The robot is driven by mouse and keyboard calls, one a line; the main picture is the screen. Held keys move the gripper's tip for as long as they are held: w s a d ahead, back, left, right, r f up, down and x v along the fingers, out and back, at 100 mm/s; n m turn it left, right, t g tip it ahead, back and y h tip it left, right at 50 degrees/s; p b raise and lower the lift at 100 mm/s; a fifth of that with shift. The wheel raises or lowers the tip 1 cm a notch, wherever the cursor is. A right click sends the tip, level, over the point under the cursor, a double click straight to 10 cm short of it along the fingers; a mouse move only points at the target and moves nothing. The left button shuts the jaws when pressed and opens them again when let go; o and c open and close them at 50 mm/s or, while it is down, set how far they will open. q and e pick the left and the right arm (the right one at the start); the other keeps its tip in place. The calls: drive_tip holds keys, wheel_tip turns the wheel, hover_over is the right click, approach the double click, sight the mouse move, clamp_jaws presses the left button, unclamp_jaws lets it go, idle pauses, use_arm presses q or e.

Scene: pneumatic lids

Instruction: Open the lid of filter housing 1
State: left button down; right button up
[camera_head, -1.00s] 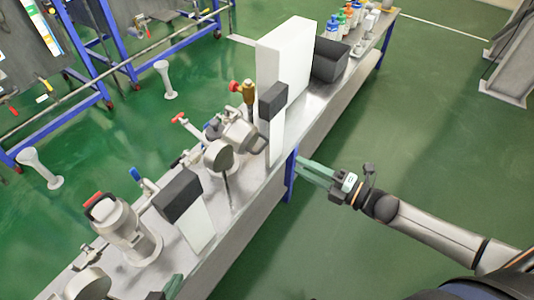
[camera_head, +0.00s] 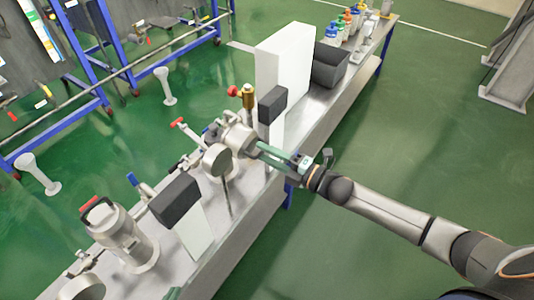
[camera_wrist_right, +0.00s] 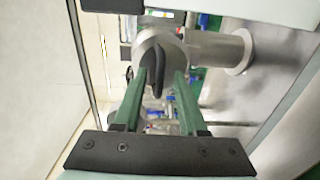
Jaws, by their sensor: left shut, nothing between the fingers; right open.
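A grey metal filter housing (camera_head: 237,138) lies on the bench in the middle of the head view; I cannot read a number on it. In the right wrist view its round lid (camera_wrist_right: 150,45) faces me, with a dark curved handle (camera_wrist_right: 158,68) and the cylindrical body (camera_wrist_right: 215,48) to the right. My right gripper (camera_head: 262,151) is open at the lid end. In the wrist view the handle shows between its green fingers (camera_wrist_right: 161,80); contact cannot be told. A second housing (camera_head: 120,235) with a red-and-black handle stands upright at left. My left gripper (camera_head: 173,293) is shut, barely visible at the bottom edge.
White panels with dark boxes (camera_head: 272,105) (camera_head: 175,200) stand along the bench (camera_head: 240,235). A round disc on a thin stand (camera_head: 217,160) is left of my right gripper. A dark bin (camera_head: 330,65) and several bottles (camera_head: 350,20) are further back.

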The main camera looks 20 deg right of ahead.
clamp_jaws()
idle(1.4)
